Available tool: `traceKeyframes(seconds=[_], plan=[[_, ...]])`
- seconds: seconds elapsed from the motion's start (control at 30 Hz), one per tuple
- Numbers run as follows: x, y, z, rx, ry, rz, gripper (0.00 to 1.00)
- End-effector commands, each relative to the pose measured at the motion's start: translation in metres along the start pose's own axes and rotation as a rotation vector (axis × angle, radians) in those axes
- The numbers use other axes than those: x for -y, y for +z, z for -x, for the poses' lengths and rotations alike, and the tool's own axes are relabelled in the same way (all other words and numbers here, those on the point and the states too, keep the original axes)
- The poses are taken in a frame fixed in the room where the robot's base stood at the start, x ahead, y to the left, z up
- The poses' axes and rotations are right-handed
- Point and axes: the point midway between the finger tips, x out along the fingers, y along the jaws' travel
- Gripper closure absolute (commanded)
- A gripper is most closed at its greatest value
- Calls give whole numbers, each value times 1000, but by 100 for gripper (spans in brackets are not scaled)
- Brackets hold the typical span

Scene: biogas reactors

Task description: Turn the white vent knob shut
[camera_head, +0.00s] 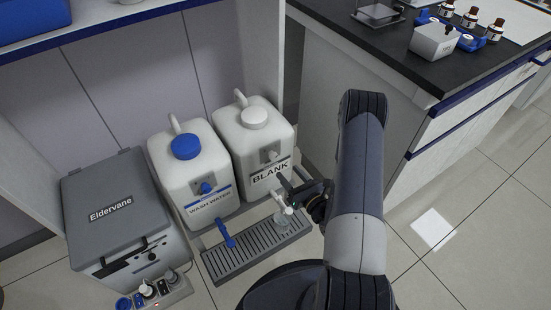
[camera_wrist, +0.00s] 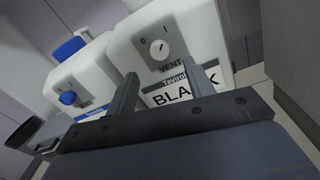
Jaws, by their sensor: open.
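The white vent knob (camera_wrist: 159,49) sits on a grey plate marked 0, 1 and VENT, on the front of the white BLANK jug (camera_wrist: 198,38). A thin dark mark shows on the knob, but its exact setting is too small to tell. In the head view the knob (camera_head: 269,156) is small above the BLANK label on the jug (camera_head: 252,137). My gripper (camera_wrist: 164,76) is open and empty, its two fingers apart in front of the jug, below the knob in the picture and not around it. In the head view my gripper (camera_head: 296,190) is right of the BLANK label.
A WASH WATER jug (camera_head: 190,165) with a blue cap and blue knob stands to the left. A drip tray (camera_head: 252,247) with a blue tap (camera_head: 226,234) and a white tap (camera_head: 284,201) lies in front. A grey Eldervane box (camera_head: 115,210) is at left; a bench (camera_head: 400,130) at right.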

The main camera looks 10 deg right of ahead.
Motion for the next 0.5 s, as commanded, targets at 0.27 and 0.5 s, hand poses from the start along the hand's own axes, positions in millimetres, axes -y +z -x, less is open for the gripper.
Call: traceKeyframes(seconds=[0.27,0.5], plan=[[-2,-1,-52,0,6,2,50],[-1,0,-77,-1,2,1,50]])
